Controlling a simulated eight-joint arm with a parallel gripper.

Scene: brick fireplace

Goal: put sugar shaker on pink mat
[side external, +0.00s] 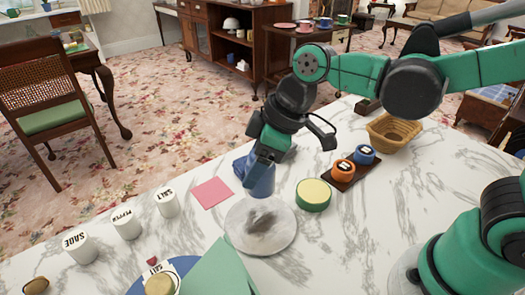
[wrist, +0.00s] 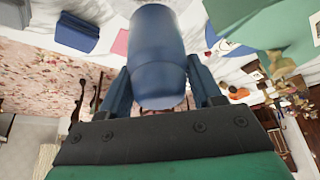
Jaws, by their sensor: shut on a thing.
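My gripper (side external: 261,157) is shut on a blue cylinder (side external: 262,183), at the middle of the marble counter. In the wrist view the same cylinder (wrist: 158,55) sits between the two fingers of my gripper (wrist: 160,88). No label shows on it, so I cannot confirm that it is the sugar shaker. I cannot tell whether its base touches the counter. The pink mat (side external: 211,192) lies flat and bare, just left of the cylinder. It also shows in the wrist view (wrist: 121,42), partly hidden by the cylinder.
A blue block-like item (side external: 241,165) is close behind the cylinder. A round pale plate (side external: 270,245) lies in front, and a yellow-topped green tin (side external: 313,194) stands right. White shakers, including pepper (side external: 127,224), stand left. A wicker basket (side external: 393,133) is at the far right.

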